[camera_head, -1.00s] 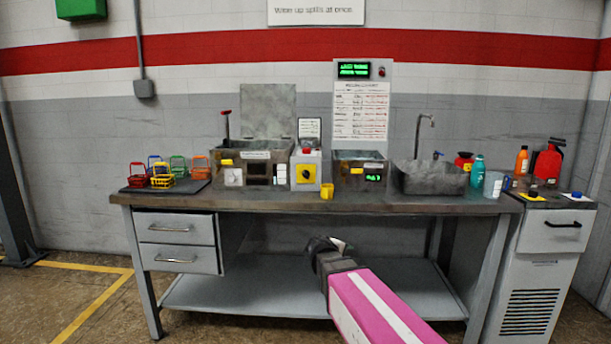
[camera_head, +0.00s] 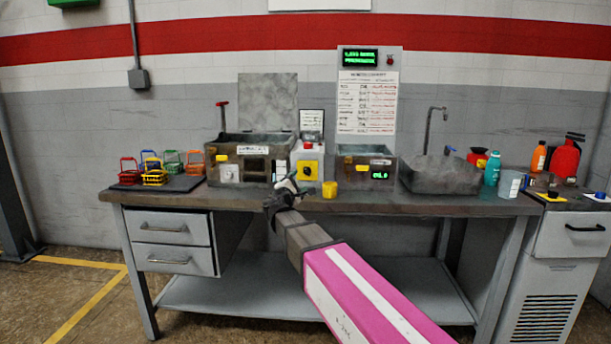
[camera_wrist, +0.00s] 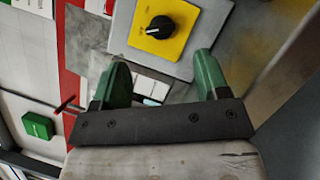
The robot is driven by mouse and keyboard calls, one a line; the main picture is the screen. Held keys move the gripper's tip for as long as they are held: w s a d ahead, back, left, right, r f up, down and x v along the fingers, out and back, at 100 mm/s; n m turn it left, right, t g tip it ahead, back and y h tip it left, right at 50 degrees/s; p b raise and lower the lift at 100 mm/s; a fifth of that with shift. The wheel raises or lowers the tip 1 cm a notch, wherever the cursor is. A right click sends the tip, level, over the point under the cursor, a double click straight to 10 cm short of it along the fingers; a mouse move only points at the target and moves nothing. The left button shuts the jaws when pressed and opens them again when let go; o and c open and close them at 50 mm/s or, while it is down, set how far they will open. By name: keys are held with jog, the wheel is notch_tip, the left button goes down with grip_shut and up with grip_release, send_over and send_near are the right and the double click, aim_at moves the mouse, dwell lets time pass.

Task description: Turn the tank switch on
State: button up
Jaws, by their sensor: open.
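A grey box in the middle of the bench carries a yellow plate (camera_head: 313,174) with a black rotary switch. The frames do not label it clearly as the tank switch. In the wrist view the black knob (camera_wrist: 160,27) has a small white mark on its left side, and the yellow plate (camera_wrist: 180,45) lies beyond the fingertips.
An open tank (camera_head: 228,157) with a dial stands left of the switch box, and another tank (camera_head: 352,162) with a green display stands right. Small coloured baskets (camera_head: 153,178) stand at left, a sink (camera_head: 440,178) at right.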

aim_at(306, 173)
jog(key=x, duration=0.7)
jog(key=shift+w+d, duration=0.1)
jog(key=shift+w, duration=0.1)
jog(key=c, duration=0.9)
